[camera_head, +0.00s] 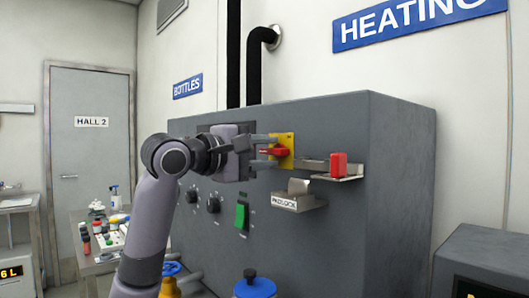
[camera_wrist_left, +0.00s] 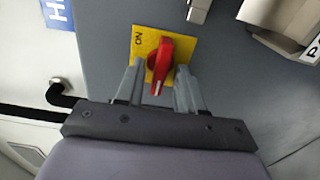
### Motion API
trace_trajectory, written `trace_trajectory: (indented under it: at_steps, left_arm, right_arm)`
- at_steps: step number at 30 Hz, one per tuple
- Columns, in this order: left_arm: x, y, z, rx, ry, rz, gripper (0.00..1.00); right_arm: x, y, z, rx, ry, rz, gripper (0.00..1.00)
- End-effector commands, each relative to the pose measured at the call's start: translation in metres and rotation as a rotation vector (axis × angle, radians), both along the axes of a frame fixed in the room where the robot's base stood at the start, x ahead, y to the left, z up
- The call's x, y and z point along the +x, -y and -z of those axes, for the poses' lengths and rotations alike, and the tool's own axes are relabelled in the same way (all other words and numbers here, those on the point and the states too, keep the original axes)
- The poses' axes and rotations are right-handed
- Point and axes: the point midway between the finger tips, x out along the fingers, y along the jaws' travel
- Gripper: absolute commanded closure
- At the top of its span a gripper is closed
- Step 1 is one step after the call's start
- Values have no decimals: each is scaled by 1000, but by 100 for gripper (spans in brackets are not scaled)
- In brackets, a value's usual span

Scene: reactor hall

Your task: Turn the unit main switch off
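The unit main switch is a red rotary handle (camera_head: 280,152) on a yellow plate (camera_head: 287,140) on the front of a grey cabinet. In the left wrist view the handle (camera_wrist_left: 161,62) stands out from the yellow plate (camera_wrist_left: 142,42), which carries an "ON" mark. My left gripper (camera_head: 271,151) is at the switch, with one finger on each side of the handle. In the left wrist view the fingers of the gripper (camera_wrist_left: 160,85) are apart, with gaps beside the handle. My right gripper is not in view.
A red block-like item (camera_head: 338,163) sits on a small metal shelf right of the switch. Below it is a holder marked "PADLOCK" (camera_head: 298,202). A green switch (camera_head: 242,215) and black knobs (camera_head: 213,205) are lower on the grey cabinet (camera_head: 395,180). A cluttered table (camera_head: 84,262) stands at left.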

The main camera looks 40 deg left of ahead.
Motion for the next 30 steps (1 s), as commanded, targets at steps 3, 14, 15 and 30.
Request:
trace_trajectory:
  at_steps: [3,14,15,30]
  left_arm:
    - [0,0,0,1,0,0,61]
    - [-20,-2,1,3,4,-2,61]
    - [-27,-2,2,5,4,-2,61]
    - [-72,-6,0,1,0,0,61]
  right_arm:
    - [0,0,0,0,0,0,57]
    - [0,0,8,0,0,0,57]
    - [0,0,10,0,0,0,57]
    - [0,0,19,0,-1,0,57]
